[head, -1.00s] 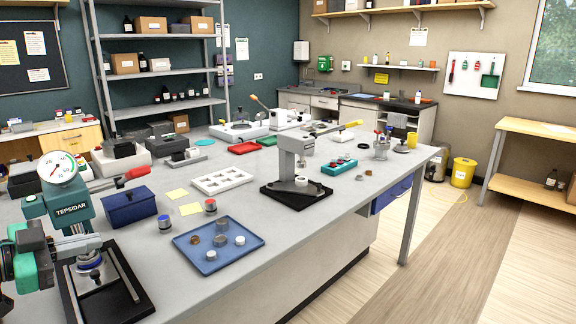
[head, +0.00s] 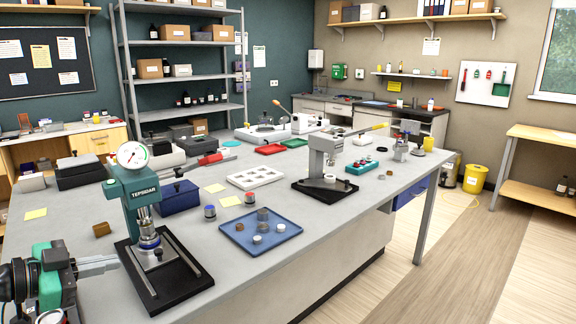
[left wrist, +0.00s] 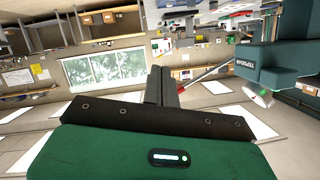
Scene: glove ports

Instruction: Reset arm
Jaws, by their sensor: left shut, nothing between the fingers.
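My left gripper (head: 108,264) is at the lower left of the head view, at the end of a green and black arm. It is left of the green press (head: 144,195) marked TEPSIDAR, and it overlaps the left edge of the press's black base in the picture. In the left wrist view my left gripper (left wrist: 161,82) has its dark fingers together with nothing between them. The green press head (left wrist: 285,62) shows at that view's upper right. Whether the gripper touches the press is unclear. My right gripper is not in view.
The grey bench (head: 240,290) holds a blue tray (head: 282,246) with small round pieces, a dark blue box (head: 180,198), a white compartment tray (head: 256,176) and a grey press (head: 318,160).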

